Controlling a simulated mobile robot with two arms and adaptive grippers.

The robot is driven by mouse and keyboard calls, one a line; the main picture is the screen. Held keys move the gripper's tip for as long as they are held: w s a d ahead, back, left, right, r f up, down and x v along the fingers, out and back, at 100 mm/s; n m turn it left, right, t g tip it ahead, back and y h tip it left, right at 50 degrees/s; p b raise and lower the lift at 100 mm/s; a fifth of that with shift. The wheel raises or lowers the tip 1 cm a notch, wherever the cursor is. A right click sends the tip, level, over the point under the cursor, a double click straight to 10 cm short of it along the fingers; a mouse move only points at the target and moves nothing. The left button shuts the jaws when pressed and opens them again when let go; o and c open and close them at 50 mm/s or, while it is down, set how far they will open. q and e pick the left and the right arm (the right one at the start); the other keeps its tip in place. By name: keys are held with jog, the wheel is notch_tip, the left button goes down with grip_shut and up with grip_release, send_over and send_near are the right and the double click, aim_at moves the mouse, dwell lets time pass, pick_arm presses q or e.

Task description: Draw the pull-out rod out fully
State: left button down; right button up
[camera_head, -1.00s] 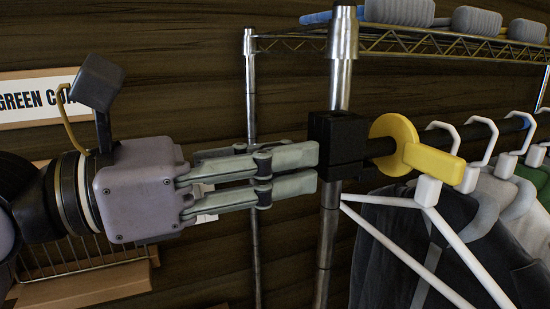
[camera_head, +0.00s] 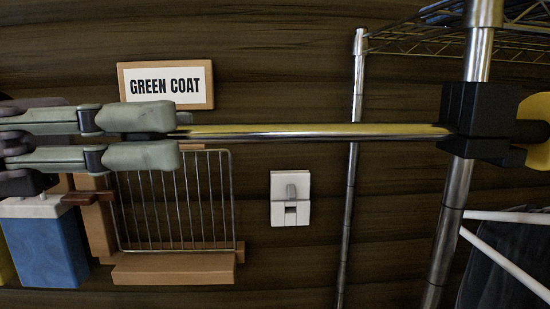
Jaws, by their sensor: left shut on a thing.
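The pull-out rod (camera_head: 315,131) is a long shiny metal bar. It runs level from the black bracket (camera_head: 478,120) on the rack post at the right to my left gripper (camera_head: 172,136) at the left. The gripper's grey fingers are shut on the rod's dark end, which they mostly hide. A long stretch of rod shows between the fingers and the bracket. My right gripper is not in view.
A wire rack with metal posts (camera_head: 352,190) stands at the right, with hangers and a dark garment (camera_head: 510,262) below. A "GREEN COAT" sign (camera_head: 166,86), a wire-fronted wooden holder (camera_head: 175,268), a white switch (camera_head: 290,198) and a blue box (camera_head: 45,247) are at the wall.

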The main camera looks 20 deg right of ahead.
pick_arm(q)
jog(key=v, duration=1)
jog(key=shift+b, duration=0.45)
jog(key=shift+w+a, duration=0.1)
jog(key=c, duration=1.7)
grip_release()
jog(key=shift+r, duration=0.1)
jog(key=o, duration=0.4)
jog(key=shift+a, duration=0.3)
jog(key=shift+o, duration=0.5)
jog(key=shift+d, duration=0.1)
jog(key=shift+d, duration=0.1)
jog(key=v, duration=1.2)
jog(key=shift+w, duration=0.1)
